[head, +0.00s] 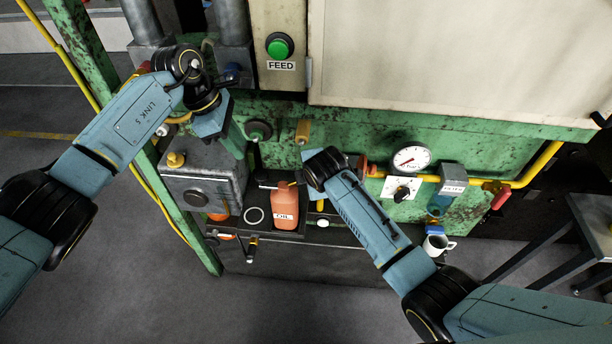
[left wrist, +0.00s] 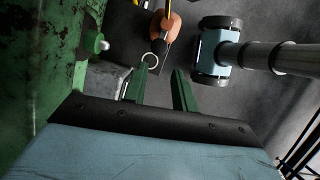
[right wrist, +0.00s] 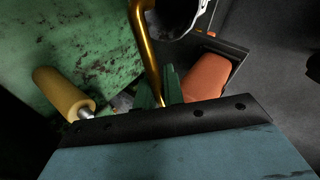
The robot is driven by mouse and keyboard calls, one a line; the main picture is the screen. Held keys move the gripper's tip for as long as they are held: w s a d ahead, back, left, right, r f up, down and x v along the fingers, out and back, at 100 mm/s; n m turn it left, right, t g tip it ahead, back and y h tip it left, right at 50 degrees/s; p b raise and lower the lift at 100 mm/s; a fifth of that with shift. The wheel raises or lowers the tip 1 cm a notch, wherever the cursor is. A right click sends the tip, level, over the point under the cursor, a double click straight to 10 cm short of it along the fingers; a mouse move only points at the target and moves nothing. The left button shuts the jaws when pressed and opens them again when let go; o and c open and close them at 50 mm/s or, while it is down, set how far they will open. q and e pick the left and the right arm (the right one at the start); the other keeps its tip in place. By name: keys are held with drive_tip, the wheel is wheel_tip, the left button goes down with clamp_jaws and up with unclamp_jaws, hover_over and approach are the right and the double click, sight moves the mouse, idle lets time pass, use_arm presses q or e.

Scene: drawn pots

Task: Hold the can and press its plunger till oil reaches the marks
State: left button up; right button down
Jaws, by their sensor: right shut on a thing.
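The orange can (head: 285,208), labelled OIL, stands on the dark shelf tray. Its orange body also shows in the left wrist view (left wrist: 165,27) and the right wrist view (right wrist: 206,78). My right gripper (right wrist: 159,82) is shut beside the can's body, with a curved brass-coloured tube (right wrist: 145,45) running down to its fingers. My left gripper (left wrist: 161,78) is open and empty, above and left of the can, near the grey box (head: 203,176). The plunger and the oil marks cannot be made out clearly.
A ring (head: 254,215) lies on the tray left of the can. A wooden handle (head: 302,131) and a round knob (head: 258,131) stick out from the green panel. A gauge (head: 411,159), yellow pipe (head: 528,174) and white mug (head: 438,246) are at right.

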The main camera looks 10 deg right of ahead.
use_arm(q)
drive_tip(key=d+h, duration=0.1)
drive_tip(key=d, duration=0.1)
drive_tip(key=s+d+n+h, duration=0.1)
drive_tip(key=d+f+h, duration=0.1)
drive_tip(key=d, duration=0.1)
drive_tip(key=shift+s+d+f+n, duration=0.1)
drive_tip(key=shift+s+d+n, duration=0.2)
clamp_jaws()
drive_tip(key=s+d+r+n+t+h, duration=0.4)
drive_tip(key=d+r+n+t+h, duration=0.6)
drive_tip(key=n, duration=0.6)
drive_tip(key=s+a+f+n+t+y, duration=0.2)
drive_tip(key=a+f+n+y, duration=0.3)
drive_tip(key=n, duration=1.2)
drive_tip(key=s+a+f+n+t+y, duration=0.3)
drive_tip(key=a+f+n+y, duration=0.3)
drive_tip(key=n, duration=1.1)
drive_tip(key=s+a+y, duration=0.1)
drive_tip(key=a+y, duration=0.1)
drive_tip(key=a, duration=0.1)
drive_tip(key=shift+s+a+f+n, duration=0.3)
drive_tip(key=shift+n, duration=0.1)
